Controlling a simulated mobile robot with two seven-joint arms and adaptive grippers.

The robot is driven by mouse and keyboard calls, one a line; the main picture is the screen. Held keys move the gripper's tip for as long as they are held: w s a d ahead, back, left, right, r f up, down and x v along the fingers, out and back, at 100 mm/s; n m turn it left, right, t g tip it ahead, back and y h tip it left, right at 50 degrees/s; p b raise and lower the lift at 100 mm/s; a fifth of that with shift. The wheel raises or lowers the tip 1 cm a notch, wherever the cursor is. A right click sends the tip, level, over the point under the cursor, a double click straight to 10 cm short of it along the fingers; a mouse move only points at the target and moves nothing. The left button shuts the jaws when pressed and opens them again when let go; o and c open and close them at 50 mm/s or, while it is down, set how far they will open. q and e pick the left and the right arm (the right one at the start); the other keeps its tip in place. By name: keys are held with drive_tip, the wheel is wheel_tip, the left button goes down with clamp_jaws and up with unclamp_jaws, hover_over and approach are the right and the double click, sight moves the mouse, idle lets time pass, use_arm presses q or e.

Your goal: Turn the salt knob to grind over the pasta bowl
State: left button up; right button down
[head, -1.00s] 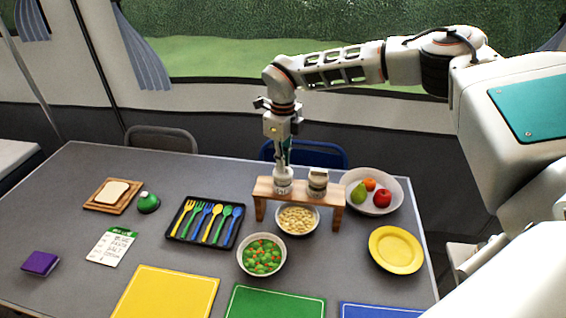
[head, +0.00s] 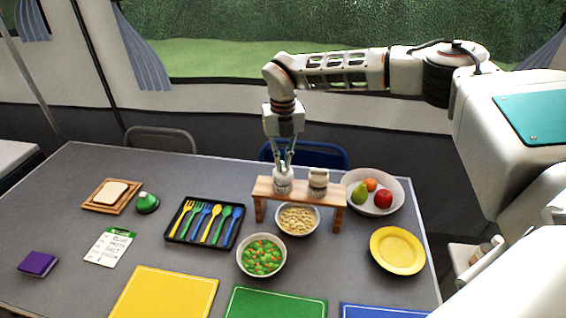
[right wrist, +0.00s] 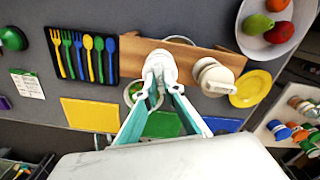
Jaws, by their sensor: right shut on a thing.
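A wooden rack (head: 262,187) stands on the table with two pale grinders in its top. My right gripper (head: 283,168) points down at the left grinder (head: 283,182). In the right wrist view the fingers (right wrist: 161,78) are shut on that grinder's white knob (right wrist: 160,64). The right grinder (head: 318,182), with a dark band, stands free beside it; it also shows in the right wrist view (right wrist: 213,77). I cannot read a salt label on either. The pasta bowl (head: 297,232) sits below the rack, its back part hidden. My left gripper is not in view.
A bowl of peas and carrots (head: 262,272) stands in front. A fruit bowl (head: 400,200) and a yellow plate (head: 397,250) are at the right. A black cutlery tray (head: 204,240) lies left of the rack. Coloured mats line the near edge.

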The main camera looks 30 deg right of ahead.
sight(283, 166)
drive_tip(key=shift+w+r+m, duration=0.1)
drive_tip(key=shift+m, duration=0.5)
drive_tip(key=c, duration=2.2)
unclamp_jaws()
drive_tip(key=shift+o, duration=0.2)
wheel_tip(283, 166, up, 12)
